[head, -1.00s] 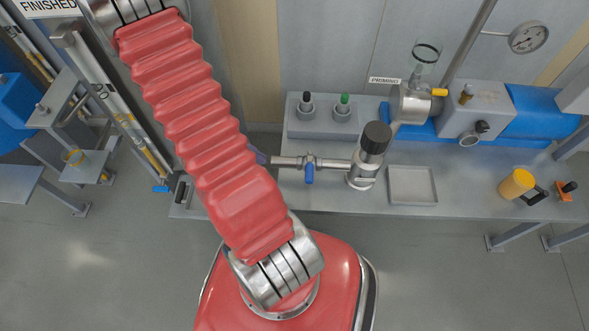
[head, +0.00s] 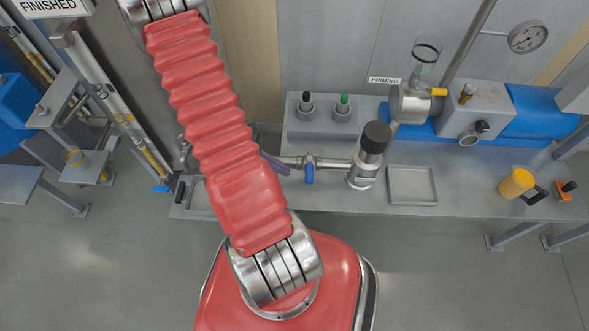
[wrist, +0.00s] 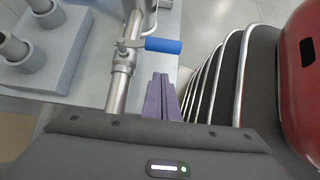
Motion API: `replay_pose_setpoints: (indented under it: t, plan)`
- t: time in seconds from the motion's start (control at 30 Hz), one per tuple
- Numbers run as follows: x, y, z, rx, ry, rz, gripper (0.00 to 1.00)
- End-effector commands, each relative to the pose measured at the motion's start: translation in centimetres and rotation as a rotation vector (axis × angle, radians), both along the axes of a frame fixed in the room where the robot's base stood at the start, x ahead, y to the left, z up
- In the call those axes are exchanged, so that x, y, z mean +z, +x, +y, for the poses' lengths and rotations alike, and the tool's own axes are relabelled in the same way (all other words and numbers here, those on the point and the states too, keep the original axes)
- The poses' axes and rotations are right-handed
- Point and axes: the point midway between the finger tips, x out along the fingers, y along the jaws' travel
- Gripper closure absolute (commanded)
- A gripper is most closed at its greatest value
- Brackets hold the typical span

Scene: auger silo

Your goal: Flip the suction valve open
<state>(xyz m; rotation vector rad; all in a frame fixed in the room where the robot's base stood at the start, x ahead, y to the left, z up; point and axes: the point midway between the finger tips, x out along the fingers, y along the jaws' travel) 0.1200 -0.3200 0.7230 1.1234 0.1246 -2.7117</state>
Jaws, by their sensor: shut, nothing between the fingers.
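The suction valve (head: 309,160) sits on a horizontal metal pipe left of a black-capped steel fitting. Its blue lever (head: 309,174) points toward the front of the bench, crosswise to the pipe. The lever also shows in the wrist view (wrist: 163,46), sticking out to the right of the pipe. My gripper (head: 284,169) is just left of the lever in the head view, low beside the pipe. In the wrist view my purple fingers (wrist: 160,76) are together and empty, with a small gap between their tips and the lever. My arm hides part of the pipe's left end.
The black-capped fitting (head: 370,155) stands right of the valve. Behind are a grey block (head: 322,128) with black and green knobs and a glass-topped priming cup (head: 425,55). A shallow tray (head: 412,201) and a yellow cup (head: 516,184) are to the right. Floor in front is clear.

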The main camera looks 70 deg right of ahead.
Motion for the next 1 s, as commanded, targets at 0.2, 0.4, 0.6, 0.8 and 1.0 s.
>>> replay_pose_setpoints:
  t: [0.2, 0.4, 0.6, 0.8, 1.0]
  plan:
    - [-0.3, -2.7, -0.5, -0.003, 0.001, 0.000, 1.00]
    - [-0.2, -4.0, -0.9, -0.001, 0.000, 0.000, 1.00]
    - [-0.2, -4.1, -0.9, 0.001, -0.001, 0.000, 1.00]
    - [-0.2, -4.1, -0.9, 0.001, 0.000, 0.000, 1.00]
    - [-0.2, -4.0, -0.9, 0.006, 0.000, 0.000, 1.00]
